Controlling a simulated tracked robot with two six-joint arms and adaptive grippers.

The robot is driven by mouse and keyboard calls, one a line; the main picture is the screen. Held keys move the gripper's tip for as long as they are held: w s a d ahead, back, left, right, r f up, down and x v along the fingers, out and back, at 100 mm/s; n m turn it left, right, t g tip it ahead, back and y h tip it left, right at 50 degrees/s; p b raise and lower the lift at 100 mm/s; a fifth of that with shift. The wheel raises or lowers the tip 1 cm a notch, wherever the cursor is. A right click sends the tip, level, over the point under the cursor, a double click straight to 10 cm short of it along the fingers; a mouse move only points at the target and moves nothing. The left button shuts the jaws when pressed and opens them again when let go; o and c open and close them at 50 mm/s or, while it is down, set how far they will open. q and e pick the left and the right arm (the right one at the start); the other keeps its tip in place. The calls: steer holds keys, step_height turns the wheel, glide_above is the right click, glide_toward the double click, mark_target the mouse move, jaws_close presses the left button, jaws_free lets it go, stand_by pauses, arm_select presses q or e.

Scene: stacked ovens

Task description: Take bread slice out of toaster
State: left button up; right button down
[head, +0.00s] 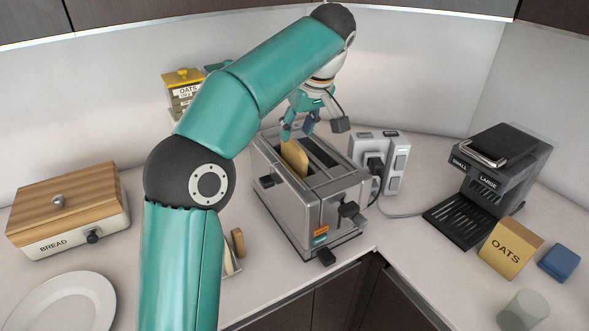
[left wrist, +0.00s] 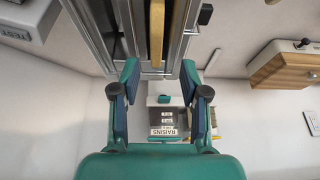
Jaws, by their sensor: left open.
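The silver toaster (head: 335,205) stands on the counter with two slots on top. A golden-brown bread slice (head: 294,157) stands upright in the left slot, its upper part showing above the top; its lower part is hidden. My left gripper (head: 298,128) is open and empty above the far end of the toaster, close to the slice. In the left wrist view the open fingers (left wrist: 160,78) are spread wide, and the slice's edge (left wrist: 157,30) lines up with the gap between them. I cannot tell whether a finger touches the slice. My right gripper is in neither view.
A bread box (head: 70,222) and a white plate (head: 68,302) are at left. An outlet block (head: 393,155) with a plug and cord stands right of the toaster. A coffee machine (head: 500,170), an oats box (head: 508,250) and a blue block (head: 559,263) are further right.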

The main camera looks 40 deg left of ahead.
mark_target(294, 144)
arm_select(q)
steer(key=shift+w+x, duration=0.1)
steer(key=shift+x, duration=1.4)
steer(key=shift+w+x, duration=0.15)
steer(key=shift+x, duration=1.4)
steer(key=shift+d, duration=0.15)
jaws_close()
